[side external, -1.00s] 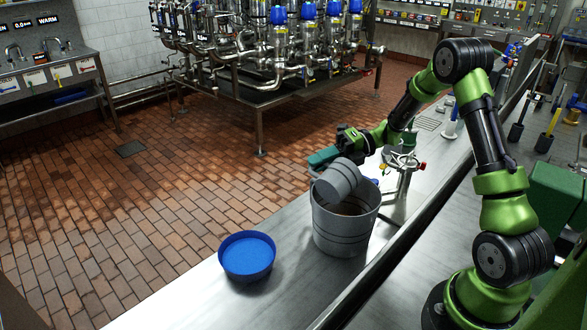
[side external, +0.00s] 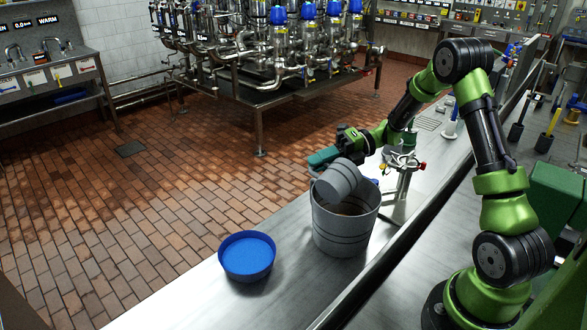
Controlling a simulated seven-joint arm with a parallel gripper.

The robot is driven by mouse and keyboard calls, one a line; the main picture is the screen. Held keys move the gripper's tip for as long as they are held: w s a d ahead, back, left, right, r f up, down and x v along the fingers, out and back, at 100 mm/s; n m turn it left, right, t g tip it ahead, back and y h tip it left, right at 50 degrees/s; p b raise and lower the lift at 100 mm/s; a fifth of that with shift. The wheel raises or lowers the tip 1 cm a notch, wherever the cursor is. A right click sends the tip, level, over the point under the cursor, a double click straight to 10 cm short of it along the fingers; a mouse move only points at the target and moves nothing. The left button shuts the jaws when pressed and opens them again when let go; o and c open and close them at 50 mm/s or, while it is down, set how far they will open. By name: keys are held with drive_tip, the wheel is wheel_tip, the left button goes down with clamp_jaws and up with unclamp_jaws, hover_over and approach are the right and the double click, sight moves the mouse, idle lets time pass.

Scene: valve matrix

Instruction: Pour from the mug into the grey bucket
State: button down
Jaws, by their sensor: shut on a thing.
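The grey bucket (side external: 345,234) stands upright on the steel bench. Some brown content shows inside its mouth. The grey mug (side external: 338,181) is tilted over the bucket's rim, its mouth facing down to the right. The fingertips are partly hidden by the mug, and the contact itself is hard to see. I cannot tell whether anything is flowing from the mug.
A blue bowl (side external: 247,257) stands on the bench left of the bucket. A metal valve stand (side external: 402,175) with red and yellow parts rises close to the right behind the bucket. The steel bench (side external: 190,305) is bare at its front left.

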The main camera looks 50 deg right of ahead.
drive_tip(key=shift+a+r, duration=0.15)
drive_tip(key=shift+r, duration=0.05)
drive_tip(key=a+r, duration=0.1)
drive_tip(key=a+r+n+g+h, duration=0.1)
drive_tip(key=r, duration=0.1)
drive_tip(key=r+h, duration=0.1)
drive_tip(key=shift+s+a+r+n+g, duration=0.1)
drive_tip(key=shift+a+r+n+g, duration=0.2)
drive_tip(key=shift+a+g, duration=0.1)
drive_tip(key=shift+d+h, duration=0.25)
drive_tip(key=shift+h, duration=0.55)
drive_tip(key=shift+d+f+m+t+h, duration=0.3)
drive_tip(key=shift+d+f+m+h, duration=0.15)
drive_tip(key=shift+d+m+h, duration=0.2)
drive_tip(key=h, duration=0.2)
drive_tip(key=a+n+h, duration=0.1)
drive_tip(key=h, duration=0.2)
drive_tip(key=shift+r+n+h, duration=0.15)
drive_tip(key=shift+n+h, duration=0.1)
drive_tip(key=h, duration=0.2)
drive_tip(key=f+h, duration=0.1)
drive_tip(key=shift+d+n+h, duration=0.25)
drive_tip(key=shift+n+h, duration=0.05)
drive_tip(key=shift+h, duration=0.1)
